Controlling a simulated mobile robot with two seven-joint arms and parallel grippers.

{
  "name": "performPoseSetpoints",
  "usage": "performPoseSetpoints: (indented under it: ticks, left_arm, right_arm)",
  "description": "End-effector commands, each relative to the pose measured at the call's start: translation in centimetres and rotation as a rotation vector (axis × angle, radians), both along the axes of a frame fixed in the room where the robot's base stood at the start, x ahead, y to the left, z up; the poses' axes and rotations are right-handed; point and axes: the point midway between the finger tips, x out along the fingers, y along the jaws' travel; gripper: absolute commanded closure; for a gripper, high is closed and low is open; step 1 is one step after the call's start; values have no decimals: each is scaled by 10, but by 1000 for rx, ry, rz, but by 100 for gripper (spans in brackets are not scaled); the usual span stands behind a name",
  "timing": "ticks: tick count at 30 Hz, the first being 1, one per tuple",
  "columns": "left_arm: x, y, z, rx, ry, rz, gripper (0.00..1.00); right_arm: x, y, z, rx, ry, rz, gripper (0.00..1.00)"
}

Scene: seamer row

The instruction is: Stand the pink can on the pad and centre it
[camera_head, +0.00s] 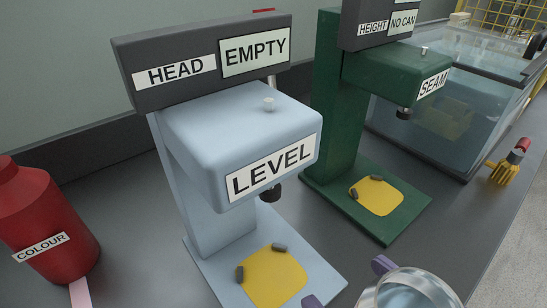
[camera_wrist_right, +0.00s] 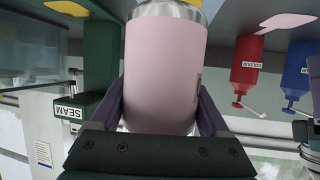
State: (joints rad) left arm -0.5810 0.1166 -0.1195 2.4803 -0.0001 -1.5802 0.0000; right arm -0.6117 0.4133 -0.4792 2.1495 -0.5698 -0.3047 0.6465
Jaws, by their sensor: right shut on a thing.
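The pink can (camera_wrist_right: 165,70) fills the middle of the right wrist view, with a silvery rim at one end. In the head view its shiny open top (camera_head: 412,286) shows at the bottom edge; its lower body is cut off. My right gripper (camera_wrist_right: 162,98) has its purple fingers closed on the can's sides; the fingertips also show in the head view (camera_head: 348,282). The yellow pad (camera_head: 273,281) on the pale blue LEVEL machine (camera_head: 240,140) is bare, with two dark stops. The can is right of this pad. A second yellow pad (camera_head: 377,196) is on the green SEAM machine (camera_head: 335,105), also bare.
A red COLOUR bottle (camera_head: 45,225) stands at the left. A glass-sided tank (camera_head: 440,105) and a yellow-and-red fitting (camera_head: 508,163) are at the right. The LEVEL head overhangs its pad. Signs read HEAD EMPTY and HEIGHT NO CAN. Grey bench is clear between the machines.

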Motion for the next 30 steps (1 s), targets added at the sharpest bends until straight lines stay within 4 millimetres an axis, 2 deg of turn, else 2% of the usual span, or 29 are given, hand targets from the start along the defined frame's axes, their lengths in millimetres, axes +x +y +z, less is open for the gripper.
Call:
performPoseSetpoints:
  ticks: [1, 9, 18, 21, 26, 30]
  left_arm:
    - [0, 0, 3, -1, 0, 1, 50]
    - [0, 0, 8, -1, -1, 1, 50]
    - [0, 0, 5, 0, -1, -1, 50]
    - [0, 0, -5, 1, -1, -2, 50]
    - [0, 1, -9, 4, -1, -4, 50]
    - [0, 1, -22, 6, -1, -5, 50]
  right_arm:
    - [12, 8, 4, 1, -8, 1, 100]
    - [67, 47, 3, 2, -6, 0, 100]
    - [119, 86, 1, 0, -4, 1, 100]
    - [117, 85, -20, -2, 2, -1, 100]
    - [117, 84, -32, 0, 0, -1, 100]
    - [117, 84, -54, -1, 2, -2, 100]
